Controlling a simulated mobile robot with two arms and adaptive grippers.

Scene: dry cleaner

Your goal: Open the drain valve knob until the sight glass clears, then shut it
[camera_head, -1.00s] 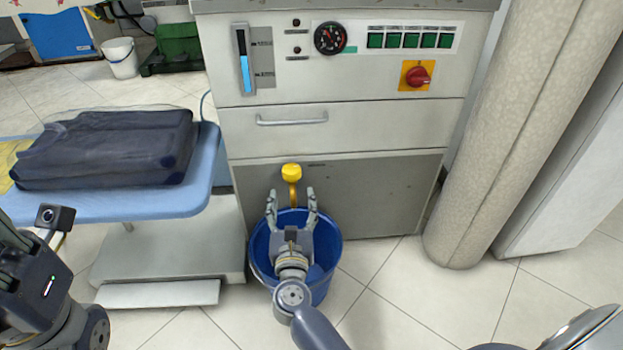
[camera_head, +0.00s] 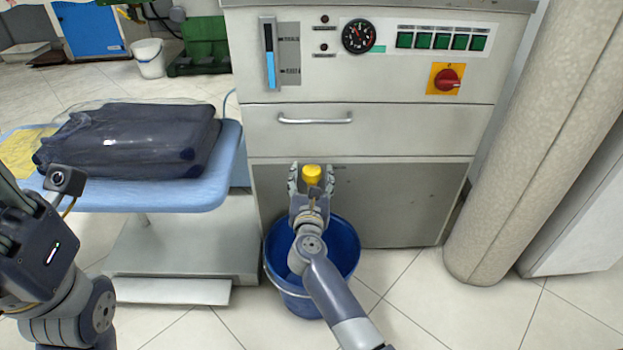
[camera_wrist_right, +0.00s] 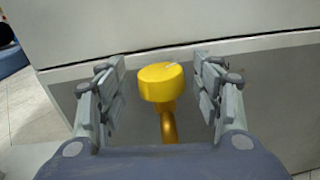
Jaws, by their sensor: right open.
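The yellow drain valve knob (camera_head: 312,174) sits low on the front of the machine. In the right wrist view the knob (camera_wrist_right: 161,82) tops a yellow pipe that curves down. My right gripper (camera_head: 311,177) is open with a finger on each side of the knob; in the wrist view gaps show between the knob and both fingers (camera_wrist_right: 163,88). The sight glass (camera_head: 269,56) is a vertical tube at the upper left of the panel, with blue in its lower part. At the left edge my left arm shows, but I cannot make out its gripper's fingers.
A blue bucket (camera_head: 345,252) stands on the floor under the knob. A light blue board (camera_head: 190,195) with a wrapped dark bundle (camera_head: 135,140) is to the left. A thick beige column (camera_head: 530,160) stands at right. A drawer handle (camera_head: 315,120) juts out above the knob.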

